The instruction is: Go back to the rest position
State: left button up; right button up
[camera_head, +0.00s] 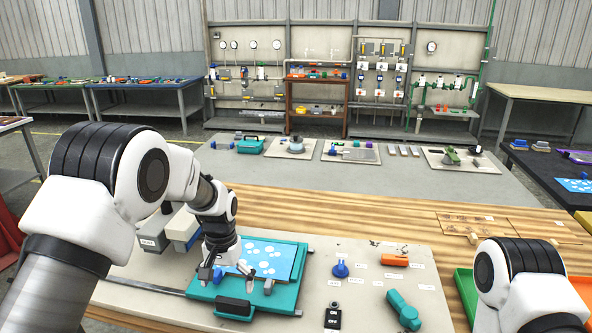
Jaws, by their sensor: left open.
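My left arm comes in from the left, and its gripper (232,278) is open over the teal press (293,293), pointing down near its front left part. A blue sheet with white spots (273,259) lies on the teal press. I cannot tell whether the fingertips touch the press. My right arm shows at the lower right, but its gripper is out of the frame.
On the board right of the press are a blue knob (340,269), an orange block (394,260), a teal handle (403,310) and a black ON/OFF switch (333,316). Grey-white blocks (156,234) stand left. The wooden table strip (330,215) behind is mostly clear.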

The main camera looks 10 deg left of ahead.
pick_arm(q)
jog(key=s+a+f+g, duration=0.1)
jog(key=s+f+g, duration=0.2)
jog(key=s+f, duration=0.7)
jog(key=s+a+f+b, duration=0.1)
jog(key=s+f, duration=0.4)
jog(key=s, duration=0.5)
jog(key=s+a+f+n+b, duration=0.1)
jog(key=s+f, duration=0.5)
jog(key=s, duration=0.3)
jog(key=s+a+f, duration=0.1)
jog(key=s+f, duration=0.4)
jog(key=s, duration=0.5)
jog(key=w+t, duration=0.2)
jog(key=w+r+t, duration=0.1)
jog(key=w, duration=0.1)
jog(key=shift+w+t, duration=0.2)
jog(key=shift+t, duration=0.2)
